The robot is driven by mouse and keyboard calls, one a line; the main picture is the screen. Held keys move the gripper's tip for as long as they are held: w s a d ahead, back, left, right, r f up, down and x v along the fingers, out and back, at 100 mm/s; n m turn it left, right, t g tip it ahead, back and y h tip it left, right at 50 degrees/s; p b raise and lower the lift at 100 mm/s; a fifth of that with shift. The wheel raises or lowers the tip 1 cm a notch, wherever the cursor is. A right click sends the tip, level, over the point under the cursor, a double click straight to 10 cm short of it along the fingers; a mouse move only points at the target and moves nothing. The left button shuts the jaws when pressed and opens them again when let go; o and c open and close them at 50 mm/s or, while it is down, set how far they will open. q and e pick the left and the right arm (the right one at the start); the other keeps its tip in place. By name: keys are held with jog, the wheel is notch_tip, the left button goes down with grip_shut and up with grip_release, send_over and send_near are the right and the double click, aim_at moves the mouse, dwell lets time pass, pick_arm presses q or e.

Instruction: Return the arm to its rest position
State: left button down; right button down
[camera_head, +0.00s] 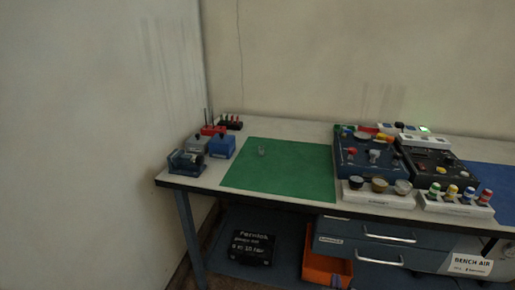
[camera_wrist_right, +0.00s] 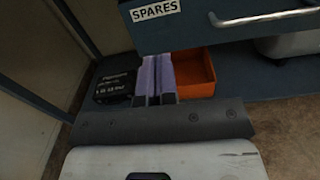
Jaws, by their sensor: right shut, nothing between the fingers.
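My right gripper (camera_wrist_right: 157,78) shows in the right wrist view as two lilac fingers side by side, shut with nothing between them. It points toward the space under the workbench, in front of the drawer front marked SPARES (camera_wrist_right: 185,28). I cannot make out either gripper in the head view. The workbench (camera_head: 230,127) stands against the wall, with a green mat (camera_head: 285,180), a blue trainer panel (camera_head: 365,172) and a dark panel (camera_head: 440,177) on it. My left gripper is not in view.
An orange bin (camera_head: 325,268) and a black case (camera_head: 252,248) sit on the shelf under the bench; the orange bin (camera_wrist_right: 196,76) also shows beside my fingers. Blue drawers (camera_head: 365,240) hang below the top. Small fixtures (camera_head: 205,146) stand at the bench's left end.

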jog(key=s+d+m+g+h, duration=0.3)
jog(key=d+m+g+h, duration=0.15)
jog(key=m, duration=1.35)
jog(key=s+a+r+m+g+y+p, duration=0.25)
jog(key=s+a+r+m, duration=0.2)
jog(key=s, duration=0.25)
jog(key=s+a+r+m+g+y+p, duration=0.1)
jog(key=s+a+r+m+y+p, duration=0.3)
jog(key=s, duration=0.3)
jog(key=s+a+r+m+g+y+p, duration=0.25)
jog(key=s+r+y, duration=0.2)
jog(key=s, duration=0.25)
jog(key=s+r+m+g+p, duration=0.1)
jog(key=s+g+p, duration=0.2)
jog(key=s+p, duration=0.95)
notch_tip(320, 180, up, 38)
jog(key=s+p, duration=0.2)
jog(key=p, duration=3.1)
jog(key=shift+s+d+f+h, duration=0.15)
jog(key=shift+s+f+h, duration=0.05)
jog(key=shift+s+h, duration=0.15)
